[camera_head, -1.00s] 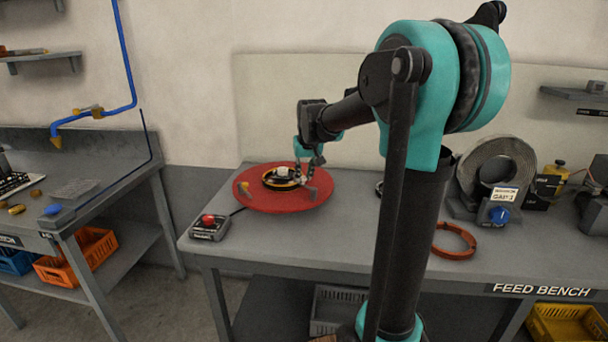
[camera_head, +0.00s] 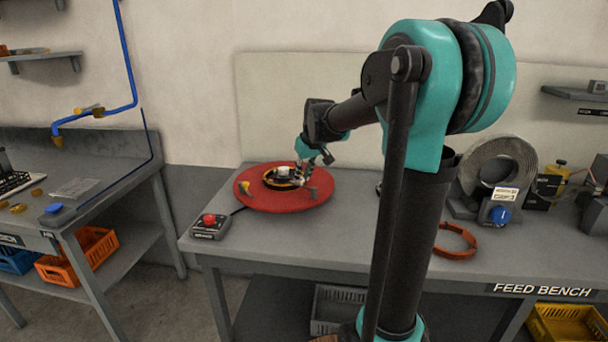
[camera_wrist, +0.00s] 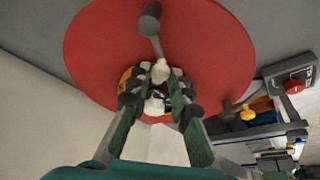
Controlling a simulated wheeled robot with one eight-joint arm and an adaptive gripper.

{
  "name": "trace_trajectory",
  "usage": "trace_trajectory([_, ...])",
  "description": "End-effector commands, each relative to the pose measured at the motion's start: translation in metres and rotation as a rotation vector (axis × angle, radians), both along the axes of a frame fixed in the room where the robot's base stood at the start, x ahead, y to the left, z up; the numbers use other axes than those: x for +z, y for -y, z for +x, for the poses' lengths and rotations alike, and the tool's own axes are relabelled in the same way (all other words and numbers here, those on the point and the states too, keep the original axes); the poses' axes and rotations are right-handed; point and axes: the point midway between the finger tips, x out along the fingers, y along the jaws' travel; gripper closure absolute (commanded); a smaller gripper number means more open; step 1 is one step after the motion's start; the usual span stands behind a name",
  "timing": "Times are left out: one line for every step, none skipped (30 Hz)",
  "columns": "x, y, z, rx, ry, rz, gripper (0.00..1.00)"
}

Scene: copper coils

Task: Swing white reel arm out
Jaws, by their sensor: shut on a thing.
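The reel is a red disc (camera_head: 260,202) lying on the bench, with a dark, yellow-edged ring and a white hub (camera_head: 283,170) at its middle. A grey-tipped arm (camera_wrist: 150,20) and a yellow-tipped arm (camera_wrist: 248,113) reach out over the disc. The white reel arm's end (camera_wrist: 160,70) shows between my fingertips in the wrist view, close to the hub. My gripper (camera_wrist: 158,80) is shut on it; it also shows in the head view (camera_head: 309,171) at the far right side of the hub. My fingers hide part of the white arm and the ring.
A switch box with a red button (camera_head: 209,221) stands left of the disc on the feed bench. An orange-brown ring (camera_head: 455,241) and a grey coil on a stand (camera_head: 497,167) are to the right.

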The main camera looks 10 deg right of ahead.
Motion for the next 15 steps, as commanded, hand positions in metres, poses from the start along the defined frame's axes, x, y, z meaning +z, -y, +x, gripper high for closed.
trace_trajectory([0.000,0.000,-0.001,0.041,0.000,0.002,1.00])
trace_trajectory([0.000,-0.001,-0.002,0.069,0.000,0.000,1.00])
trace_trajectory([0.000,-0.002,-0.003,0.108,0.001,0.001,1.00])
trace_trajectory([0.000,-0.002,-0.004,0.136,0.001,0.000,1.00])
trace_trajectory([0.000,-0.003,-0.006,0.165,0.001,0.000,1.00])
trace_trajectory([0.000,-0.004,-0.007,0.203,0.000,0.002,1.00])
trace_trajectory([0.000,-0.004,-0.008,0.232,0.001,0.001,1.00])
trace_trajectory([0.000,-0.005,-0.009,0.260,0.001,0.001,1.00])
trace_trajectory([0.000,-0.005,-0.011,0.298,0.001,0.001,1.00])
trace_trajectory([0.000,-0.005,-0.012,0.326,0.000,0.001,1.00])
trace_trajectory([0.000,-0.006,-0.013,0.355,0.000,0.002,1.00])
trace_trajectory([0.000,-0.007,-0.015,0.393,0.001,0.001,1.00])
trace_trajectory([0.000,-0.007,-0.016,0.422,0.000,0.000,1.00])
trace_trajectory([0.000,-0.007,-0.017,0.451,0.000,0.002,1.00])
trace_trajectory([0.000,-0.007,-0.018,0.489,0.001,0.001,1.00])
